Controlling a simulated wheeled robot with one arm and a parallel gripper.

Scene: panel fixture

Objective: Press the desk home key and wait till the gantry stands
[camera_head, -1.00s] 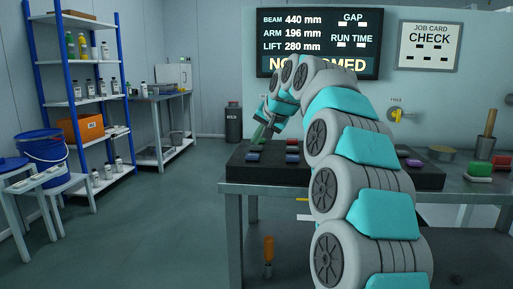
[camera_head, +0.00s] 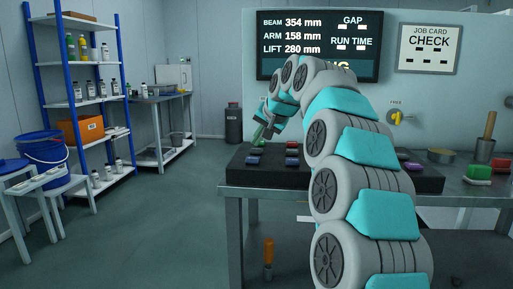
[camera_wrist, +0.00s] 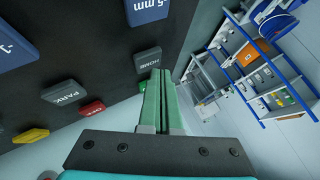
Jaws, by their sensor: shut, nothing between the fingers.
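The grey HOME key (camera_wrist: 148,61) sits on the dark desk panel (camera_head: 350,176). My gripper's two green fingers (camera_wrist: 161,78) are shut together and empty, with their tips at the HOME key's edge. I cannot tell if they touch it. In the head view my gripper (camera_head: 261,133) reaches down over the panel's left part. The wall display (camera_head: 319,45) reads BEAM 354 mm, ARM 158 mm, LIFT 280 mm. Its status word is mostly hidden behind my arm; only "NG" shows. The gantry cannot be made out.
Near HOME are a PARK key (camera_wrist: 63,97), a red key (camera_wrist: 92,108), a yellow key (camera_wrist: 31,136) and a blue ".5 mm" key (camera_wrist: 148,10). A job card (camera_head: 429,48) reads CHECK.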

